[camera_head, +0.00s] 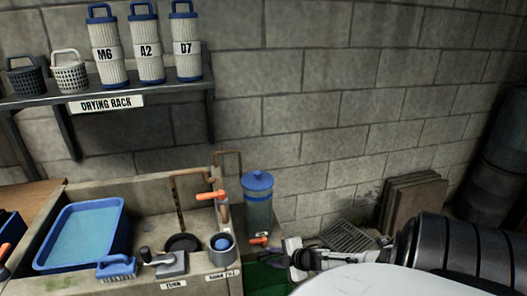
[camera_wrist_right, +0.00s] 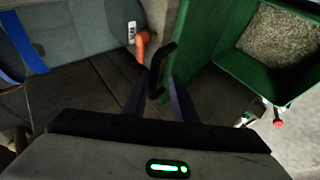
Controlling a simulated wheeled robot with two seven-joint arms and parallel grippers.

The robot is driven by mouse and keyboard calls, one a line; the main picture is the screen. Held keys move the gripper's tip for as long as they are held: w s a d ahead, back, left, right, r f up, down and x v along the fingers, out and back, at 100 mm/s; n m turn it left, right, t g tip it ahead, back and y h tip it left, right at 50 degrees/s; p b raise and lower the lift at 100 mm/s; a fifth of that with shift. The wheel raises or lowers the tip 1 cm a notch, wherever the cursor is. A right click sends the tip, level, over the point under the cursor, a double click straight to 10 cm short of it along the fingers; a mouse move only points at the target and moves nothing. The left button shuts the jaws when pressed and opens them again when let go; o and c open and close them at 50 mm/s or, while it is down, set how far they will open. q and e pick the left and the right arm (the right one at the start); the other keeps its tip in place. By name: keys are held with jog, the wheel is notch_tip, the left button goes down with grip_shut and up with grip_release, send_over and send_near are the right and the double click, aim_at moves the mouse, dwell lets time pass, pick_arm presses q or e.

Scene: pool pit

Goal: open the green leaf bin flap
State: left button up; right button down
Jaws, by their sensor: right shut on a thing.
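The green leaf bin (camera_head: 266,280) shows only in part at the bottom of the head view, beside the stone sink. In the right wrist view, a green panel that looks like the flap (camera_wrist_right: 206,38) stands tilted beside the green bin box (camera_wrist_right: 262,82). Speckled grey-brown contents show in the box. A black handle (camera_wrist_right: 164,66) sits at the panel's left edge. My right gripper (camera_wrist_right: 160,92) is shut on the handle, whose lower end lies between its fingers. It also shows in the head view (camera_head: 290,259), above the green bin. My left gripper is not in view.
The sink (camera_head: 150,200) holds a blue tub (camera_head: 82,236). A blue-lidded canister (camera_head: 258,205) with an orange tap stands close to my right gripper. A floor grate (camera_head: 346,236) and leaning brown boards (camera_head: 412,205) are by the wall. A shelf (camera_head: 105,92) carries filters.

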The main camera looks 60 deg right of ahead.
jog(key=shift+d, duration=0.2)
jog(key=shift+f, duration=0.1)
jog(key=c, duration=1.8)
grip_release()
jog(key=shift+f, duration=0.1)
jog(key=shift+c, duration=0.2)
jog(key=shift+a, duration=0.1)
jog(key=p+v, duration=0.4)
jog(key=v, duration=0.6)
jog(key=shift+s+a, duration=0.1)
jog(key=shift+a, duration=0.05)
